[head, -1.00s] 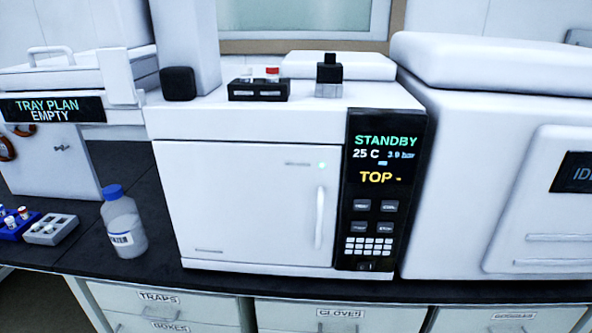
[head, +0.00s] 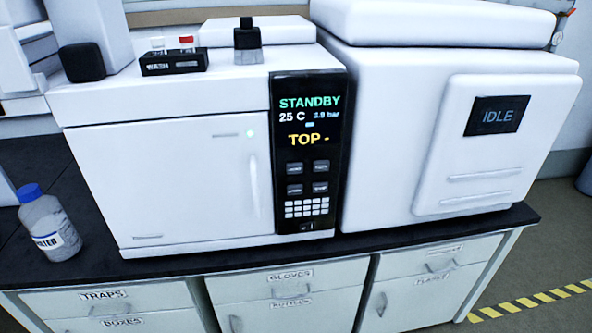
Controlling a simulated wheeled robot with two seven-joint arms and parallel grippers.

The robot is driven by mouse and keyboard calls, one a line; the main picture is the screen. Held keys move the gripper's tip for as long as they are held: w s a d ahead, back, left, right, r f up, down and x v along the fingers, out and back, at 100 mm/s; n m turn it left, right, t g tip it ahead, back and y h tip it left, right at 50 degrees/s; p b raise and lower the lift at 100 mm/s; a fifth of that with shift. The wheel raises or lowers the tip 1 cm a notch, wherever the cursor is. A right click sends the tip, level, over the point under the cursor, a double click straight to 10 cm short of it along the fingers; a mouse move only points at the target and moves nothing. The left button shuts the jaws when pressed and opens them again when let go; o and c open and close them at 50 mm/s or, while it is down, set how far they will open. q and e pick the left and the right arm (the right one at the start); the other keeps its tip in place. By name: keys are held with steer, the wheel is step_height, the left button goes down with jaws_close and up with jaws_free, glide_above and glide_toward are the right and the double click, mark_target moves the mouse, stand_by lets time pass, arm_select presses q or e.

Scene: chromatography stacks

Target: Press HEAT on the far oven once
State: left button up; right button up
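A white oven (head: 175,180) stands on the dark bench, its door closed, with a small green light at the door's upper right. Its black control panel (head: 307,150) reads STANDBY, 25 C, a bar pressure value and TOP -. Below the readout are several small grey buttons, the upper-left one (head: 294,168) among them, and a white keypad (head: 306,208). The button labels are too small to read surely, so I cannot tell which is HEAT. Neither of my grippers shows in the head view.
A white unit (head: 450,130) with a screen reading IDLE stands right of the oven. A blue-capped bottle (head: 47,226) stands on the bench at left. A black vial holder (head: 174,60) sits on the oven. Open floor with yellow-black tape (head: 535,300) lies at lower right.

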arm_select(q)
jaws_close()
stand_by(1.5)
